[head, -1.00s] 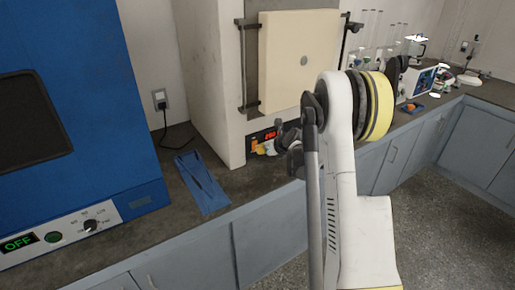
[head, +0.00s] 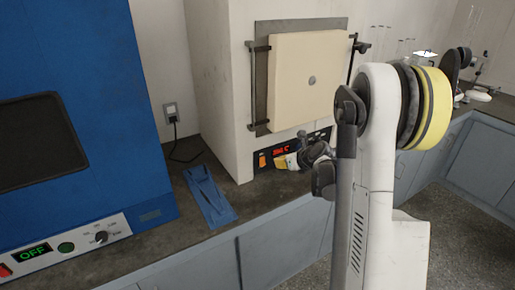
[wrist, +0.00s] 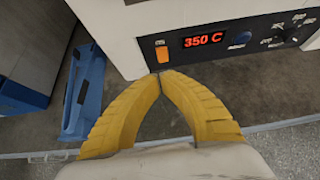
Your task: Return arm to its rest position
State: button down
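My gripper (wrist: 160,76) has two yellow ribbed fingers whose tips meet in the wrist view, with nothing seen between them. In the head view it is small (head: 281,162) and partly hidden by dark wrist parts. It is in front of the furnace's control panel, close to the lit orange switch (wrist: 162,52). I cannot tell whether the tips touch the panel. The panel's red display (wrist: 203,40) reads 350 C. My white arm is raised and bent at the right of the head view.
The furnace (head: 220,80) has a cream door (head: 308,82) that looks closed. A blue bracket-like object (head: 208,196) lies on the dark counter left of my gripper. A blue oven (head: 90,130) with an OFF display stands at the left. My arm hides part of the right-hand counter.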

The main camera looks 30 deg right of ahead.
jog(key=s+a+r+n+g, duration=0.1)
jog(key=s+a+r+n, duration=0.4)
jog(key=a+n, duration=0.25)
jog(key=s+a+r+n+g, duration=0.1)
jog(key=s+a+r+n, duration=0.3)
jog(key=a+r+n, duration=0.4)
jog(key=s+a+f+n+g, duration=0.1)
jog(key=s+a+n, duration=0.5)
jog(key=s+n, duration=0.4)
jog(key=s+a+f+n+g, duration=0.1)
jog(key=s+a+n, duration=0.4)
jog(key=s+n, duration=0.5)
jog(key=shift+s+a+h, duration=0.3)
jog(key=shift+s+a, duration=0.1)
jog(key=shift+s, duration=0.15)
